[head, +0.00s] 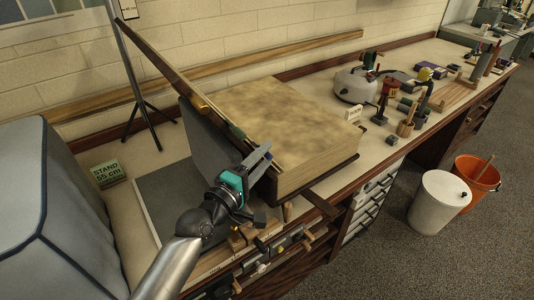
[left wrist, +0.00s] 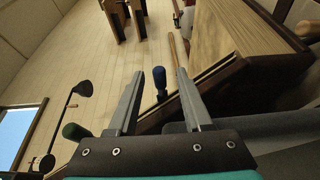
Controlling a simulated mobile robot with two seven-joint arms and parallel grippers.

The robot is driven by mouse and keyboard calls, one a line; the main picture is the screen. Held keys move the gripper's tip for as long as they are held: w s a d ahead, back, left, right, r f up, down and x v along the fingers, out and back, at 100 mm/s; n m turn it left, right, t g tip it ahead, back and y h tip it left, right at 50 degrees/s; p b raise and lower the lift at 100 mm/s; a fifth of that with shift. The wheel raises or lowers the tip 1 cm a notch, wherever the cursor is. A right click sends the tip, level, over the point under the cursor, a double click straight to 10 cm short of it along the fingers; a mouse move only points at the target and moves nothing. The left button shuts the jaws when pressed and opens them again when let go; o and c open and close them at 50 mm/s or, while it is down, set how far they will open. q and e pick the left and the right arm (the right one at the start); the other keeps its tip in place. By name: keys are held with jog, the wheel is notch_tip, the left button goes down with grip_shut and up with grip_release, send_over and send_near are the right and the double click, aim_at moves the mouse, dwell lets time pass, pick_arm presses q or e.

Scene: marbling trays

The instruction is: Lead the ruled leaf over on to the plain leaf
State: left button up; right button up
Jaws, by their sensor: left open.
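A dark grey panel (head: 205,128) stands tilted beside a thick block with a mottled tan top (head: 275,105); I take it for the raised leaf, but I see no ruling on it. A flat grey sheet (head: 165,195) lies to its left, plain where it shows. My left gripper (head: 264,156) is open at the near end of the raised panel, by the block's near left corner. I cannot tell whether it touches the panel. In the left wrist view, its fingers (left wrist: 160,74) are apart with nothing clearly held. My right gripper is out of view.
A long wooden bar (head: 160,62) slants above the panel. A tripod stand (head: 138,90) and a green "STAND 55 cm" block (head: 108,173) are at the left. A grey kettle-like pot (head: 352,85) and several tools stand right of the block. Two buckets (head: 438,200) are on the floor.

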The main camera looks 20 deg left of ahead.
pick_arm(q)
jog(key=shift+x, duration=0.8)
grip_shut()
dwell(1.2)
